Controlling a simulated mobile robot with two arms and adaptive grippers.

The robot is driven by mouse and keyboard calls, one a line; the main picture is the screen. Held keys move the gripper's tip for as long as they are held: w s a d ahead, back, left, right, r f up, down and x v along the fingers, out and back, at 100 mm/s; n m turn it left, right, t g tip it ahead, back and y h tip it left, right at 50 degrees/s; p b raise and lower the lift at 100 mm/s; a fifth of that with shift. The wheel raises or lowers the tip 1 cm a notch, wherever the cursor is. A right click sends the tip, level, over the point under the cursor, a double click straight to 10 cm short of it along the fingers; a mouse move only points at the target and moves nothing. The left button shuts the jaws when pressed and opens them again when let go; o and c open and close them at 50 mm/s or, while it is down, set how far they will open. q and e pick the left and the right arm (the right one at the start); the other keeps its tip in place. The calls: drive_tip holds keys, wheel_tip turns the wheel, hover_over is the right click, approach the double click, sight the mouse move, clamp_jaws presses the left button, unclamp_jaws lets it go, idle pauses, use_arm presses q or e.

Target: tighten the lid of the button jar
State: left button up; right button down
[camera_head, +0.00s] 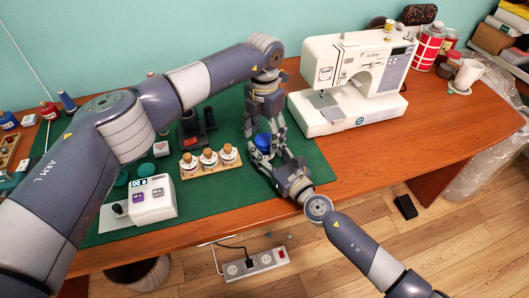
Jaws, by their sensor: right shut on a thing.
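My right gripper (267,157) comes in from the lower right and is shut on the jar below the lid. The jar body is mostly hidden by its fingers. My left gripper (264,128) points down from above, just over the lid. Its fingers look spread, with the lid below and between the tips. I cannot tell whether they touch it.
A wooden rack with cork-topped jars (210,161) stands left of the grippers, with a white box-shaped device (152,199) beyond it. A white sewing machine (352,78) stands close on the right. The green mat (235,196) is clear in front; the right tabletop (450,115) is bare.

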use_arm(q)
wheel_tip(320, 180, up, 12)
idle(0.6)
use_arm(e)
drive_tip(key=c, duration=0.8)
unclamp_jaws()
drive_tip(key=shift+o, duration=0.2)
drive_tip(key=v, duration=1.2)
drive_tip(key=shift+f, duration=0.1)
